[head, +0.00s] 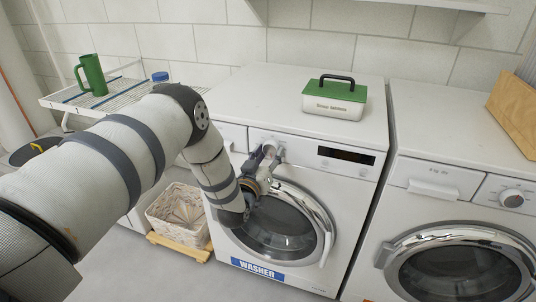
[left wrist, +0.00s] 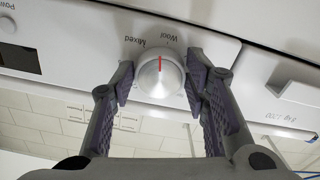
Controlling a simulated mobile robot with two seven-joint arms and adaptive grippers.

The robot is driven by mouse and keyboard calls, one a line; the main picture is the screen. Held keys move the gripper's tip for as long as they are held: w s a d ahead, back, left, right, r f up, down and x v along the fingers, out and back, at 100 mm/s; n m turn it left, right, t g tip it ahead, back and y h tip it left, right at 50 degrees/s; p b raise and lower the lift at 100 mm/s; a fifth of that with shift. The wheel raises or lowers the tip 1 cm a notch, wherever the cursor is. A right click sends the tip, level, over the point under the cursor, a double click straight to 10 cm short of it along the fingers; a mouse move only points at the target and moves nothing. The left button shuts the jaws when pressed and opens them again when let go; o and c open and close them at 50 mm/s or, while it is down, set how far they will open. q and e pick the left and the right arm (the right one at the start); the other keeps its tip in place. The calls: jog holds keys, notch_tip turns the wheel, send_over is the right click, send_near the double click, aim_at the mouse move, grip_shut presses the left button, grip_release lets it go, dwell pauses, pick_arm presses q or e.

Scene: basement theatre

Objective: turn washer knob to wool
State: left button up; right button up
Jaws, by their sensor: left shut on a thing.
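The washer (head: 310,262) stands in the middle of the head view, with a blue WASHER label low on its front. Its round silver knob (left wrist: 158,78) shows in the left wrist view, where the panel appears upside down. The knob's red line points straight up in that picture, between the printed words "Mixed" and "Wool", a little nearer "Wool". My left gripper (left wrist: 160,84) is shut on the knob, one finger on each side; in the head view the gripper (head: 268,155) is at the panel and largely covers the knob. My right gripper is not in view.
A green-lidded box (head: 335,97) stands on the washer top. A second machine (head: 455,190) stands close on the right. A wire rack (head: 130,88) holds a green mug (head: 93,75) and a blue-lidded jar (head: 160,77).

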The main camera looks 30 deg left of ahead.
pick_arm(q)
jog(key=shift+r+m, duration=0.1)
jog(key=shift+m, duration=1.3)
jog(key=o, duration=1.1)
jog(key=v, duration=1.2)
jog(key=shift+a, duration=0.1)
